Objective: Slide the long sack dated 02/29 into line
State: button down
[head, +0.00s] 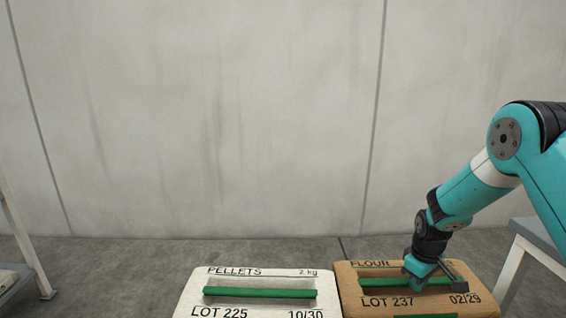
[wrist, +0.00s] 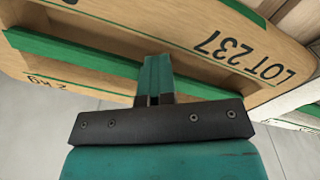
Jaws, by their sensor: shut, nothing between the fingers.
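The long tan flour sack (head: 355,285) reads LOT 237 and 02/29 and lies at the lower right of the head view, its near end cut off by the frame. It fills much of the wrist view (wrist: 200,60). A green bar (head: 380,282) runs across the slot in its top. My gripper (head: 432,282) is over this sack, pointing down at the bar. In the wrist view the fingers (wrist: 158,75) are closed together at the green bar (wrist: 80,55) with nothing between them. I cannot tell whether they touch the bar or the sack.
A pale pellets sack (head: 255,275), LOT 225 and 10/30, lies just left of the flour sack. A grey stand (head: 535,237) is at the right, and another metal frame (head: 25,250) at the left. Bare floor (head: 120,270) and a concrete wall (head: 220,120) lie behind.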

aim_at(422, 306)
jog(key=shift+g, duration=0.3)
jog(key=s+f, duration=0.1)
jog(key=s+a+f, duration=0.1)
jog(key=s, duration=0.1)
jog(key=shift+s+a+p, duration=0.2)
jog(key=shift+p, duration=0.15)
jog(key=shift+s+d+p, duration=0.15)
jog(key=shift+s+p, duration=0.2)
jog(key=shift+s, duration=0.6)
jog(key=shift+s+d, duration=0.25)
jog(key=shift+d, duration=0.15)
jog(key=shift+w+a+r, duration=0.15)
jog(key=shift+w+a, duration=0.05)
jog(key=shift+w, duration=0.2)
jog(key=shift+a+r+p, duration=0.1)
jog(key=shift+r+p, duration=0.8)
jog(key=shift+p, duration=0.3)
jog(key=r+p, duration=0.1)
jog(key=r, duration=0.1)
jog(key=r+p, duration=0.4)
jog(key=shift+w+r, duration=0.25)
jog(key=shift+w, duration=0.05)
